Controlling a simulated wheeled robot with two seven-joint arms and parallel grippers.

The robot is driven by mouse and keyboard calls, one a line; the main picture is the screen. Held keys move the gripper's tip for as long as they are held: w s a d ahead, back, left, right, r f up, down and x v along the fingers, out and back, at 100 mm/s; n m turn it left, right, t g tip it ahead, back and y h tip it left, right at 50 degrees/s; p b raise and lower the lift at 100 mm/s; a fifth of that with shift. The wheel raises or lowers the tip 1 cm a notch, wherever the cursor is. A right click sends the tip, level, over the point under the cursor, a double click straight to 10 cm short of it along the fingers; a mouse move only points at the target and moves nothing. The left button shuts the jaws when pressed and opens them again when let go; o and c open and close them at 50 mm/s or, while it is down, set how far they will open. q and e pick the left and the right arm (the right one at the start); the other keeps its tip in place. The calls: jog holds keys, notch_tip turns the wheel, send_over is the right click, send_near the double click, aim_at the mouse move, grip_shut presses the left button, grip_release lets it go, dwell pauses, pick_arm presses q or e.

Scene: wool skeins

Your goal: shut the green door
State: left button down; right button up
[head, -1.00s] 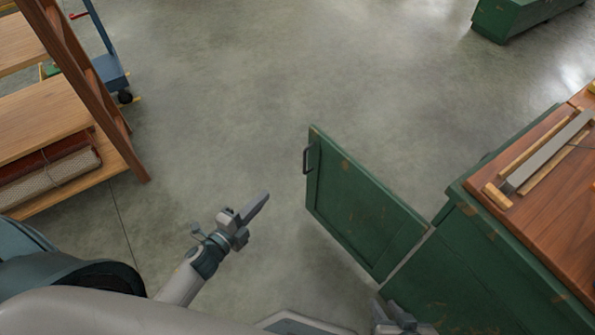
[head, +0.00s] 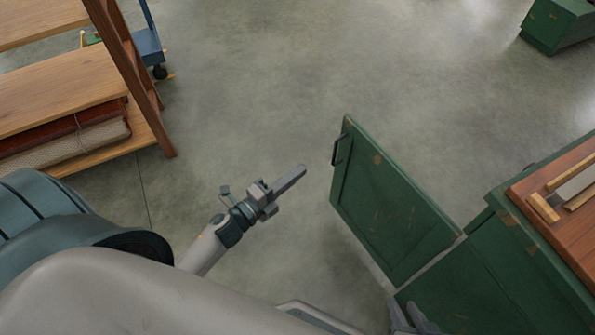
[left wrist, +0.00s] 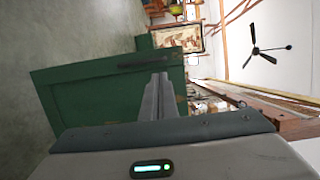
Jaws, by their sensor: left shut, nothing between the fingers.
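The green door (head: 394,205) stands open, swung out from the green cabinet (head: 462,285) at the lower right of the head view. Its dark handle (head: 337,150) is near the free edge at the far end. My left gripper (head: 303,169) is shut and empty, to the left of the door with a gap between them. In the left wrist view the door (left wrist: 95,92) lies beyond the shut fingers (left wrist: 160,80), and its dark handle (left wrist: 145,61) shows past their tips. My right gripper (head: 413,318) shows only partly at the bottom edge, by the cabinet; its jaws are unclear.
A wooden shelf rack (head: 70,105) with rolled goods stands at the left. A blue cart (head: 148,48) is behind it. Another green chest (head: 555,25) is at the far right. The concrete floor (head: 250,90) between is clear.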

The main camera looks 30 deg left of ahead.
pick_arm(q)
jog(key=x, duration=1.2)
jog(key=shift+w+d, duration=0.15)
jog(key=shift+w, duration=0.1)
